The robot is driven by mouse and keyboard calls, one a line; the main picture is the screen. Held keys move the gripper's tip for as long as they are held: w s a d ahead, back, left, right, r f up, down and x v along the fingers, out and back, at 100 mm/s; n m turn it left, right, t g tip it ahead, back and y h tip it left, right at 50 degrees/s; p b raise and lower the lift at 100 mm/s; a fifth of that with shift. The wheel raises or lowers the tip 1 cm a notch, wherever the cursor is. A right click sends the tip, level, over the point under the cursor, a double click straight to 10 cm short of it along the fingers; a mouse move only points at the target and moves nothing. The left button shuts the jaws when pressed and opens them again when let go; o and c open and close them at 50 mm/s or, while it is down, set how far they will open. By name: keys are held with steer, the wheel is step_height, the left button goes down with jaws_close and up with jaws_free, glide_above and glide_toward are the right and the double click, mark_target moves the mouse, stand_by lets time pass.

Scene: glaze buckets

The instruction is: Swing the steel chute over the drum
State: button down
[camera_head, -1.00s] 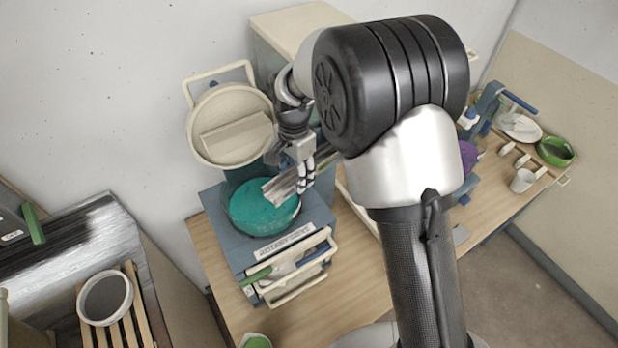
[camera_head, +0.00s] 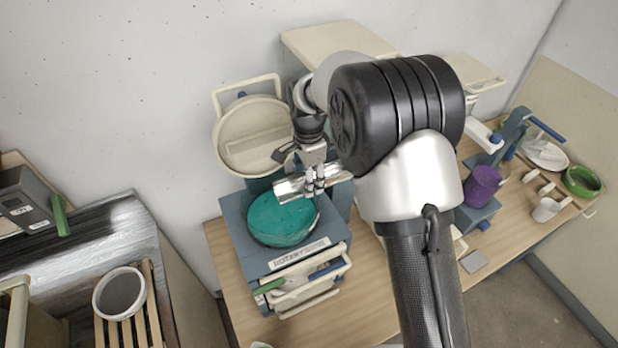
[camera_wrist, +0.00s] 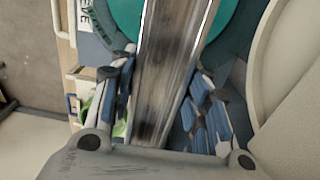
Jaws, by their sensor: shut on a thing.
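The steel chute (camera_head: 290,189) is a grey metal trough. Its left end lies above the back edge of the teal-filled drum (camera_head: 268,226) of the blue rotary sieve, and its right part runs behind my arm. My gripper (camera_head: 316,190) is shut on the chute from above. In the wrist view the chute (camera_wrist: 168,70) runs up the picture between my fingers, with the teal drum (camera_wrist: 125,14) beyond it. The sieve's round cream lid (camera_head: 252,135) stands open behind the drum.
A blue stand with a purple bucket (camera_head: 482,186) is right of my arm. A green bowl (camera_head: 582,181) and white cups are farther right. A white bucket (camera_head: 119,293) stands on a slatted rack at lower left. Bench (camera_head: 375,310) is bare in front of the sieve.

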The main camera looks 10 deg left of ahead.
steer(key=c, duration=0.9)
jaws_free()
steer(key=shift+w+a, duration=0.1)
steer(key=shift+w, duration=0.05)
